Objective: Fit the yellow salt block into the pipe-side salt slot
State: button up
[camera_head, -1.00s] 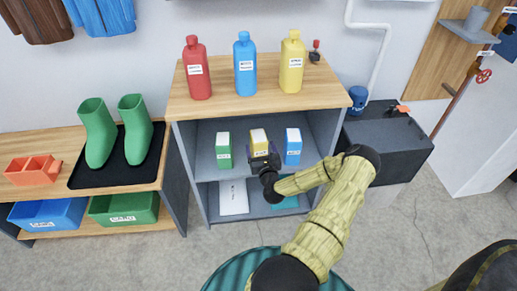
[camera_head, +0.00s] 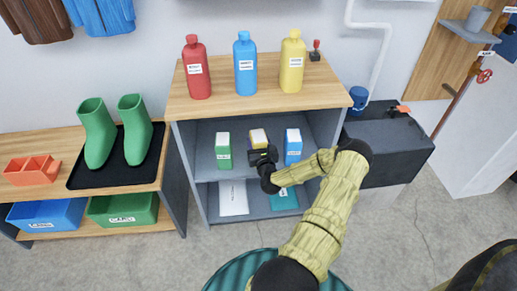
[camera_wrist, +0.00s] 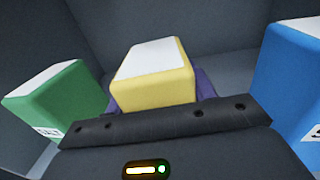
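The yellow salt block (camera_head: 258,136), with a white top, is in the upper compartment of the grey cabinet, between a green block (camera_head: 223,150) and a blue block (camera_head: 293,146). My gripper (camera_head: 262,154) is at its front. In the wrist view the yellow block (camera_wrist: 155,75) sits between my purple fingers, which lie close against both its sides, so the gripper looks shut on it. The gripper's dark body hides the block's lower front. I cannot tell whether its base touches the shelf. I cannot clearly make out the pipe-side salt slot.
Red, blue and yellow bottles stand on the cabinet's wooden top (camera_head: 220,103). A dark box (camera_head: 388,150) stands at right, near the white pipe (camera_head: 378,60). The green block (camera_wrist: 62,100) and blue block (camera_wrist: 292,85) flank my gripper closely.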

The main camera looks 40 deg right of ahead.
grip_shut()
jog(key=shift+r, duration=0.15)
notch_tip(320, 180, up, 10)
jog(key=p, duration=0.2)
jog(key=shift+p, duration=0.3)
dwell(0.5)
